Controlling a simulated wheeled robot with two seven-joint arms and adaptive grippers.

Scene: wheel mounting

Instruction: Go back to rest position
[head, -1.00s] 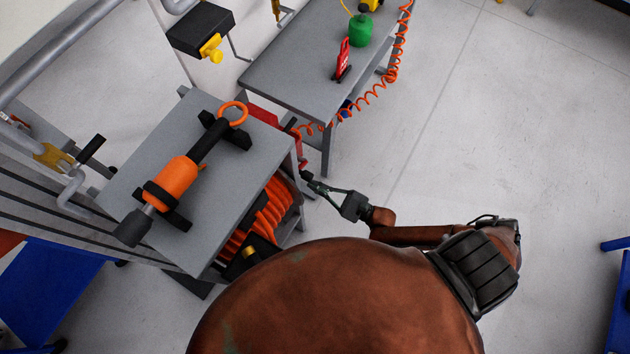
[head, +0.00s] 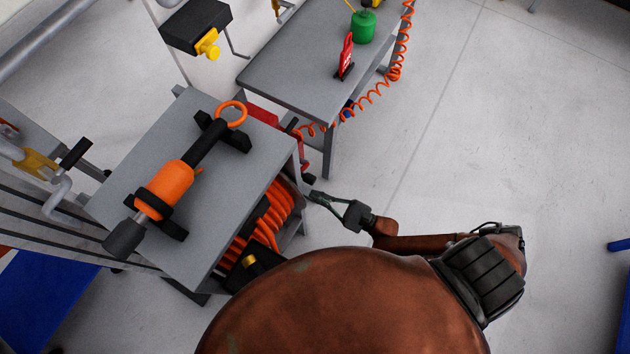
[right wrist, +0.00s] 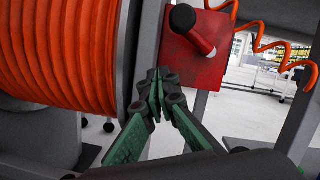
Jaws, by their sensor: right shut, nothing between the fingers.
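My right gripper (head: 316,198) is shut and empty in the head view, in the air just right of the grey cart. In the right wrist view its green and black fingers (right wrist: 155,95) meet at the tips. A red box with a black-knobbed handle (right wrist: 194,50) is beyond the fingertips, and an orange hose reel (right wrist: 60,50) is to their left. Whether the fingers touch either cannot be told. My left gripper is not in view.
The grey cart top (head: 235,180) bears an orange and black tool (head: 165,190). A grey table (head: 290,75) behind holds a green canister (head: 363,27) and a red item (head: 346,55). An orange coiled hose (head: 375,93) hangs from it. Open floor (head: 500,130) lies to the right.

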